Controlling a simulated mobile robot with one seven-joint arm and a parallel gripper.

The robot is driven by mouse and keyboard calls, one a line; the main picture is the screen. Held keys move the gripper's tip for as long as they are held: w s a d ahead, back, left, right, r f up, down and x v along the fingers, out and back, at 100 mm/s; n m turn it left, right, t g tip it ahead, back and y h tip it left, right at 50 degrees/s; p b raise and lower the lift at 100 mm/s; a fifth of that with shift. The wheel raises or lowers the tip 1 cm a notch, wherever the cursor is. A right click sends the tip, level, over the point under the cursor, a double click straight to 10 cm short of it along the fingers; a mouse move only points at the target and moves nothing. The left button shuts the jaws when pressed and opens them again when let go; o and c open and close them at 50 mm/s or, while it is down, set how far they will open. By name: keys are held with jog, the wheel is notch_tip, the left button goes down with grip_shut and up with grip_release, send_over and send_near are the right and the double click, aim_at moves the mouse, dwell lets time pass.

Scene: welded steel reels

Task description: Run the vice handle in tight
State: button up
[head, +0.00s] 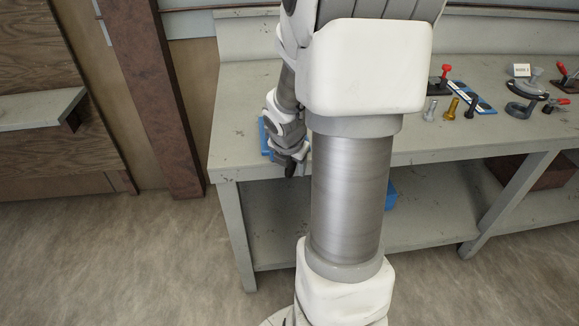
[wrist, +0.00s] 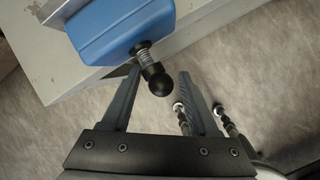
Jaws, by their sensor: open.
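The vice has a blue body (wrist: 108,28) at the bench edge in the wrist view. A short threaded screw comes out of its front and ends in a black rounded knob (wrist: 157,80), seemingly the handle end. My gripper (wrist: 162,72) is open, with one finger on each side of the knob and visible gaps to both. In the head view my gripper (head: 289,170) points down at the bench's front left edge. A blue strip of the vice (head: 264,137) shows beside it; the rest is hidden behind my arm.
The grey bench (head: 240,105) carries a red-handled clamp (head: 441,76), bolts including a brass one (head: 451,108), and more clamps at the right. A blue item (head: 390,195) shows partly beside my column, below the bench top. Floor in front is clear.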

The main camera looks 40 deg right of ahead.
jog(key=shift+c, duration=0.3)
grip_shut()
jog(key=shift+s+r+p, duration=0.15)
jog(key=shift+r+p, duration=0.05)
jog(key=shift+p, duration=1)
